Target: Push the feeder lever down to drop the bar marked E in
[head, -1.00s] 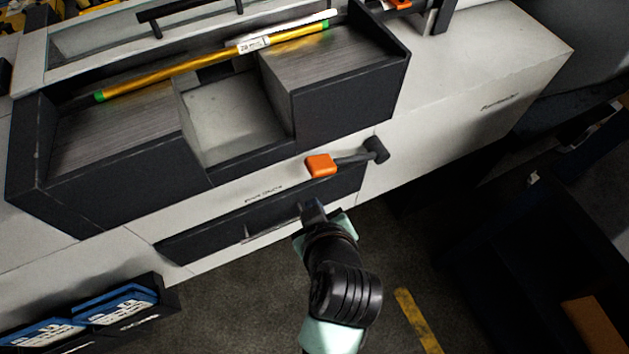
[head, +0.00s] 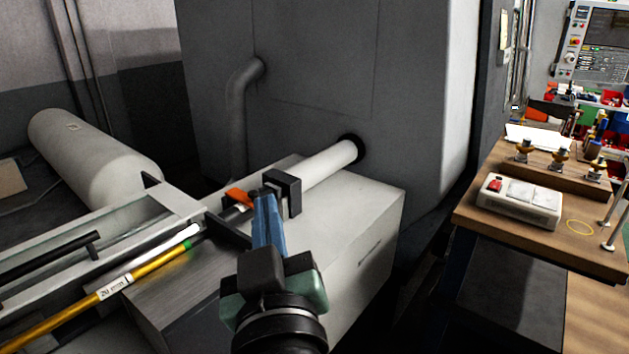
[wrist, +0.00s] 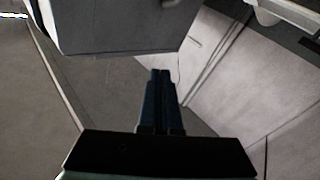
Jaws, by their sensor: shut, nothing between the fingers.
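A gold bar (head: 62,317) with a green end and a white tag reading "20 mm" lies at the lower left of the head view; I cannot read an E on it. An orange handle (head: 238,197) stands on the feeder by a black block, just left of my fingertips. My gripper (head: 267,195) is shut and empty, its blue fingers reaching up over the feeder's end. I cannot tell whether it touches the handle. It also shows in the wrist view (wrist: 161,75), both fingers together. The front lever with the orange knob seen earlier is out of view.
A white tube (head: 325,166) runs from the feeder's pale end box (head: 352,222) into the large grey machine (head: 330,70). At right, a wooden bench (head: 545,245) holds a button box (head: 520,203). A dark gap lies between box and bench.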

